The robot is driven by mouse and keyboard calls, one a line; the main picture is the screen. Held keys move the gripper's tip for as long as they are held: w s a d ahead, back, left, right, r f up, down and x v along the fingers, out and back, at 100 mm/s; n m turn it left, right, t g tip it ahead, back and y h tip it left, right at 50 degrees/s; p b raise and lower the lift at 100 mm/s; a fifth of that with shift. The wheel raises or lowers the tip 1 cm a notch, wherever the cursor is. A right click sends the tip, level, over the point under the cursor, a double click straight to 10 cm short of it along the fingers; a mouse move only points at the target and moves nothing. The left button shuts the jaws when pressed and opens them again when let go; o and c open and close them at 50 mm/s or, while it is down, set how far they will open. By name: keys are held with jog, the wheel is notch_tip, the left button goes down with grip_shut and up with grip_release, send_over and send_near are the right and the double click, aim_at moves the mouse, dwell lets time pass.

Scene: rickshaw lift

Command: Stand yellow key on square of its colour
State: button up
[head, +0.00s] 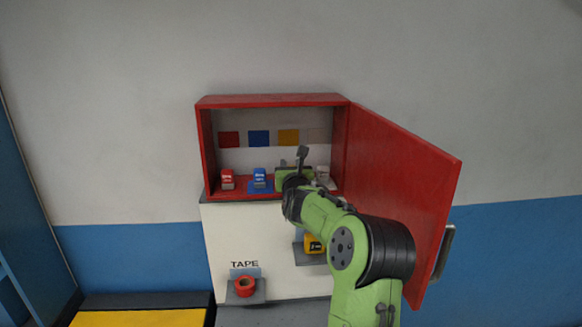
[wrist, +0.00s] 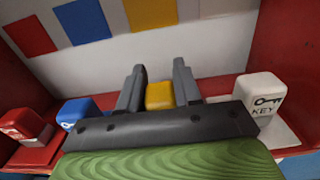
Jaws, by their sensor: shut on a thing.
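The yellow key (wrist: 160,96) is a small yellow block between the fingers of my gripper (wrist: 159,66), which is shut on it inside the red cabinet (head: 270,101). A yellow square (head: 289,136) is on the cabinet's back wall; it also shows in the wrist view (wrist: 150,13), above and behind the key. My gripper hides the key's lower part and the cabinet floor under it, so I cannot tell whether the key touches the floor. In the head view my arm hides the key.
A red key (head: 227,179) and a blue key (head: 260,178) stand left of my gripper, a white key (wrist: 264,94) close on its right. The red door (head: 410,180) is open at the right. Below are red tape (head: 245,286) and a yellow item (head: 313,243).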

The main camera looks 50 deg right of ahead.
jog(key=shift+f, duration=0.15)
jog(key=o, duration=1)
jog(key=shift+w+d+f, duration=0.1)
